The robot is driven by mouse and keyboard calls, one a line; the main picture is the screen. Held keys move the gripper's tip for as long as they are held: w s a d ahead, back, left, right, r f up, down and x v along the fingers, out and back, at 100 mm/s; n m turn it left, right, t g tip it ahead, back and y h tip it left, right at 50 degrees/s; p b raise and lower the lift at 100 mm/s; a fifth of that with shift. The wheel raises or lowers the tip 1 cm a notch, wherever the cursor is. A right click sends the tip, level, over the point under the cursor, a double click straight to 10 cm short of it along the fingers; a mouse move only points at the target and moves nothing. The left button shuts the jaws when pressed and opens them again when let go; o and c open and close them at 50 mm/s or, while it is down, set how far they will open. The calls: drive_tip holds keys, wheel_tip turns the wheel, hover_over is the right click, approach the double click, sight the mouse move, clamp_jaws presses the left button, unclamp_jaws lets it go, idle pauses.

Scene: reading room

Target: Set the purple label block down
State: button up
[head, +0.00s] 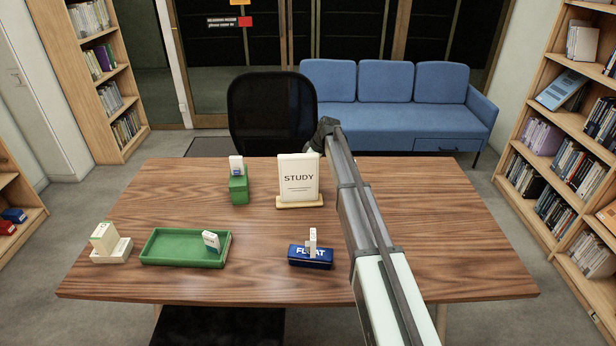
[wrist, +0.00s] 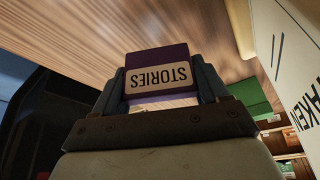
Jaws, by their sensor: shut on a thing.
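The purple label block (wrist: 160,55) is held between the two fingers of my gripper (wrist: 163,85) in the wrist view. Its cream label reads STORIES, upside down in that view. The wooden table (wrist: 90,40) shows behind the block; I cannot tell whether they touch. In the head view my gripper (head: 325,130) is at the table's far side, just behind and right of the white STUDY sign (head: 298,175). The purple block is hidden in the head view.
A green block (head: 239,190) with a white piece on top stands left of the sign. A green tray (head: 160,258) holds a small white block (head: 211,241). A blue FLOAT block (head: 320,264) and a cream block (head: 103,238) are nearer the front. The table's right side is clear.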

drive_tip(key=shift+f, duration=1.85)
drive_tip(key=shift+f, duration=0.15)
drive_tip(key=o, duration=1.1)
drive_tip(key=v, duration=1.2)
drive_tip(key=shift+d, duration=0.1)
